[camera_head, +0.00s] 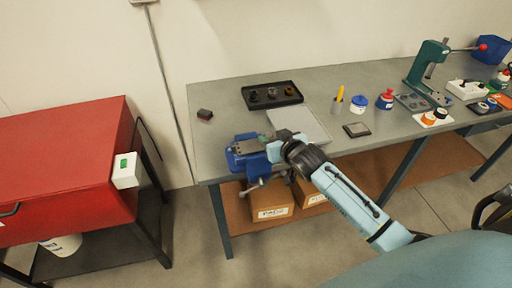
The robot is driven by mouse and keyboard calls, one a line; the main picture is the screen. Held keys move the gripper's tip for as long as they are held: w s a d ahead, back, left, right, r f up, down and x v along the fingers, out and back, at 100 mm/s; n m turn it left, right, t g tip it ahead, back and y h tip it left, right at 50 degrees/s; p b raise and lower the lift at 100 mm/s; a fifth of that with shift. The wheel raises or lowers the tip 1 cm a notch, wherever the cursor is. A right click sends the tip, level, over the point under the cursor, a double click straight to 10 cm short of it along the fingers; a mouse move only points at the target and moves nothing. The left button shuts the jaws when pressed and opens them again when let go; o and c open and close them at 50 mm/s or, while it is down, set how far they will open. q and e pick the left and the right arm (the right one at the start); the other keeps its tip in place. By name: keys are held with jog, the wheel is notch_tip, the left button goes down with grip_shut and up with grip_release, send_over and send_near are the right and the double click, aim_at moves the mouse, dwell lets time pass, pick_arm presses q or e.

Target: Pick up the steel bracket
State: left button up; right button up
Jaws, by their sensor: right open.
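A blue vise (242,160) is fixed at the left front corner of the grey workbench. A flat grey-green metal piece (250,146), which looks like the steel bracket, lies at the top of the vise jaws. It is too small to tell its exact shape or whether it is clamped. My right gripper (272,143) is at the right end of this piece, over the vise. It is open, and part of the piece and vise is hidden behind it. I cannot tell whether the fingers touch the piece. My left gripper is out of view.
Behind my right gripper lie a light grey plate (306,127) and a black tray (247,99) with small round parts. Cups, bottles and a green press (426,62) stand farther right. A red cabinet (60,165) stands left. Cardboard boxes (268,205) are below.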

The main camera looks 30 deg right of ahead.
jog(key=shift+x, duration=2.55)
grip_shut()
